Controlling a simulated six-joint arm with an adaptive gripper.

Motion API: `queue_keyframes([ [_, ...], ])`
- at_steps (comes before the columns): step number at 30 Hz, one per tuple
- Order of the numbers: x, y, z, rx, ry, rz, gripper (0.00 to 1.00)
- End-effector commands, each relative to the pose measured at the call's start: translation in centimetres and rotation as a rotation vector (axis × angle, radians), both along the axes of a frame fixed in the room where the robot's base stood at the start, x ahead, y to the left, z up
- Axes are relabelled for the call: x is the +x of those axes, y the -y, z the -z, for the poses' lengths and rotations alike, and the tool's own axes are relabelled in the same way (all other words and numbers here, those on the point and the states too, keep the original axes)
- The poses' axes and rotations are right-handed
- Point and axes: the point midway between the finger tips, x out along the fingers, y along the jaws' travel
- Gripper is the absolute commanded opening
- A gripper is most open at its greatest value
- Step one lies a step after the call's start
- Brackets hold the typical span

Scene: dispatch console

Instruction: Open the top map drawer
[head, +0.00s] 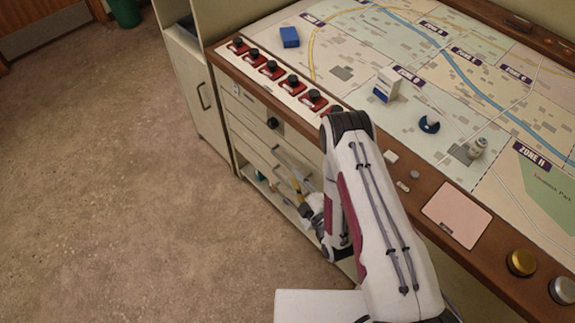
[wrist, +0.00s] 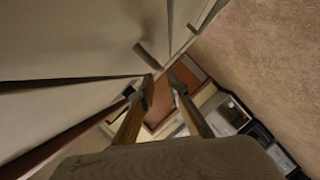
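The map drawers are in the cream front of the console, below its wooden edge, in the head view. A long bar handle (head: 291,163) crosses the front just above my gripper (head: 299,187). My arm hides the right part of the drawer fronts. I see no clear gap showing the upper drawer front pulled out. In the wrist view my gripper (wrist: 162,83) has its two fingers apart, with nothing clearly between them. A grey bar (wrist: 147,56) on the pale front lies just beyond the fingertips; I cannot tell whether they touch it.
A black knob (head: 272,123) sticks out of the upper front. Red switches (head: 291,84) line the desk edge. The map top (head: 345,45) holds a blue box (head: 290,37), a white-and-blue carton (head: 386,85) and small items. A cabinet (head: 192,85) stands left; the floor (head: 110,190) is clear.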

Motion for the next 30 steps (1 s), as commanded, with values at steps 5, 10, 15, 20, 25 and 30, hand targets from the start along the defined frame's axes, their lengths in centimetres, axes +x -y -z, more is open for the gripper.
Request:
queue_keyframes([
  [5, 1.1, -0.6, 0.2, 0.0, 0.002, -0.001, 0.15],
  [10, 2.7, -1.4, 0.6, 0.001, 0.002, -0.002, 0.15],
  [15, 4.4, -2.1, 0.9, 0.001, 0.002, -0.001, 0.15],
  [20, 5.5, -2.7, 1.3, 0.001, 0.001, -0.002, 0.15],
  [25, 6.3, -3.1, 1.5, 0.001, 0.0, -0.001, 0.15],
  [30, 6.5, -3.2, 1.6, 0.001, -0.001, 0.0, 0.15],
])
